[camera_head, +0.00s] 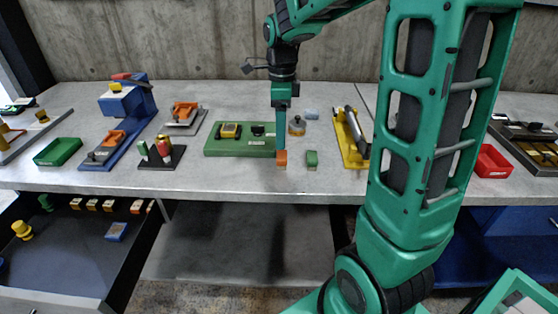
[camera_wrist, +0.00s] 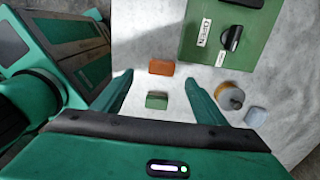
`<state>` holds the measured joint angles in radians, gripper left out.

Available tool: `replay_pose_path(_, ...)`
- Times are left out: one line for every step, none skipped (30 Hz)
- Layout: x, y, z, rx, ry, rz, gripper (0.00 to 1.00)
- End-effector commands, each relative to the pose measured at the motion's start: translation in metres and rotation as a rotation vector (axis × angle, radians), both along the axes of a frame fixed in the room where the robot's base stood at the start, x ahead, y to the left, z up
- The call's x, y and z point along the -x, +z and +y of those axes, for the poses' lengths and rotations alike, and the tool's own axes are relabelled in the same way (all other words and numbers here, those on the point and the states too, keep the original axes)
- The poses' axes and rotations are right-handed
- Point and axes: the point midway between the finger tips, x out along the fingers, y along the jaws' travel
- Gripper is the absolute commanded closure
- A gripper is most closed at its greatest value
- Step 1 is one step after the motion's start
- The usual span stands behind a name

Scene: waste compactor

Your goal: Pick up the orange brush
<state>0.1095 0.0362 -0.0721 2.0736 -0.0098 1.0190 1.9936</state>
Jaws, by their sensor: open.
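The orange brush (camera_head: 281,159) is a small block on the grey worktop near its front edge. In the wrist view the orange brush (camera_wrist: 161,67) lies just beyond the gap between my fingertips, towards the left finger. My gripper (camera_head: 281,147) points down with its tips over or close behind the brush; the exact height gap cannot be told. In the wrist view my gripper (camera_wrist: 159,78) is open with nothing between its fingers. A similar green block (camera_head: 312,159) stands right of the brush; the wrist view shows the green block (camera_wrist: 157,100) nearer the palm.
A green panel (camera_head: 222,149) with a yellow device and a black knob lies behind the brush. A round brown-and-metal item (camera_head: 297,126) and a yellow holder (camera_head: 350,150) are to the right. A dark stand (camera_head: 161,159) is left. An open drawer (camera_head: 75,260) is lower left.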

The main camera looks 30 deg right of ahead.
Motion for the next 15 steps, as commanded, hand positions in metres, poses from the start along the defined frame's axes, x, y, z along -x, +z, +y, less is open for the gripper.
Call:
replay_pose_path(0.001, -0.009, 0.000, 0.000, 0.000, 0.004, 0.34)
replay_pose_path(0.001, -0.013, 0.000, 0.000, 0.000, 0.004, 0.34)
replay_pose_path(0.002, -0.020, 0.000, -0.001, 0.000, 0.004, 0.34)
replay_pose_path(0.001, -0.024, 0.000, 0.000, 0.001, 0.004, 0.34)
replay_pose_path(0.001, -0.028, 0.000, -0.001, 0.001, 0.004, 0.34)
replay_pose_path(0.001, -0.033, 0.000, 0.000, 0.001, 0.004, 0.34)
replay_pose_path(0.001, -0.036, 0.000, 0.000, 0.001, 0.002, 0.34)
replay_pose_path(0.001, -0.038, 0.000, -0.001, 0.001, 0.003, 0.34)
replay_pose_path(0.001, -0.041, -0.001, 0.000, 0.001, 0.002, 0.34)
replay_pose_path(0.001, -0.042, -0.001, 0.000, 0.001, 0.001, 0.34)
replay_pose_path(0.001, -0.043, -0.001, -0.001, 0.001, 0.001, 0.34)
replay_pose_path(0.000, -0.045, -0.001, 0.000, 0.002, 0.001, 0.34)
replay_pose_path(0.000, -0.047, -0.001, 0.000, 0.001, 0.001, 0.34)
replay_pose_path(0.000, -0.050, -0.002, 0.000, 0.001, 0.002, 0.34)
replay_pose_path(0.000, -0.055, -0.002, 0.000, 0.001, 0.004, 0.34)
